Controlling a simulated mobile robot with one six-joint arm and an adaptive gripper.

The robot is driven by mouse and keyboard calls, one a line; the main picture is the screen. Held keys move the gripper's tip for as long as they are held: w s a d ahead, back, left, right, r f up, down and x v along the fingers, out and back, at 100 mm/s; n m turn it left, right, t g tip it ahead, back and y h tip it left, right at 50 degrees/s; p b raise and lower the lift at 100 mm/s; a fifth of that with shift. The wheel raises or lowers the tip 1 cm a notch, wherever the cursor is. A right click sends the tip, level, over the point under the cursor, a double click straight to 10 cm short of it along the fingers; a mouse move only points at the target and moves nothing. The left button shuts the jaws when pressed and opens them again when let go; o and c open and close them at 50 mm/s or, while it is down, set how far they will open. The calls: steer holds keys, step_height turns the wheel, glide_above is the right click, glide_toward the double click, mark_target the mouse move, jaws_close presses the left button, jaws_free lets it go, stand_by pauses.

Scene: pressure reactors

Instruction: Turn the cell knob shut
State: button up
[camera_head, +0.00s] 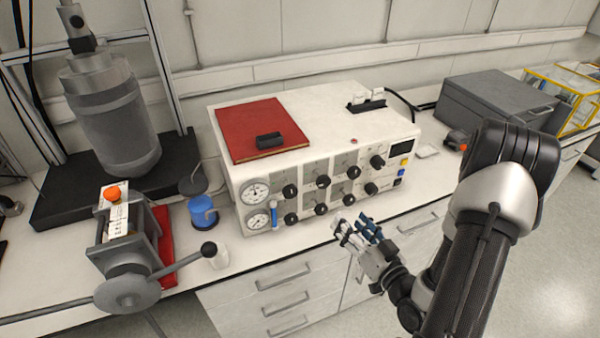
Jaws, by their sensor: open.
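A white control box (350,125) stands on the bench. Its front panel carries two rows of black knobs, among them an upper-left knob (290,190), a lower-left knob (291,219) and an upper-right knob (378,161). The labels are too small to read, so I cannot tell which knob is the cell knob or how it is turned. My gripper (356,229) is open and empty, in front of and below the panel's lower right part. It appears apart from the knobs.
Two round gauges (256,193) sit at the panel's left. A red book (258,130) lies on the box. A lever device (128,255), a blue-capped item (203,212) and a large grey vessel (110,112) stand left. A grey case (497,101) stands right.

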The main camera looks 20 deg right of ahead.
steer(key=m+t, duration=0.1)
steer(key=b, duration=0.6)
glide_toward(325, 184)
steer(key=shift+h, duration=0.3)
steer(key=w, duration=0.7)
steer(key=w+a, duration=0.1)
steer(key=w, duration=0.3)
steer(key=shift+w, duration=0.2)
steer(key=c, duration=1.1)
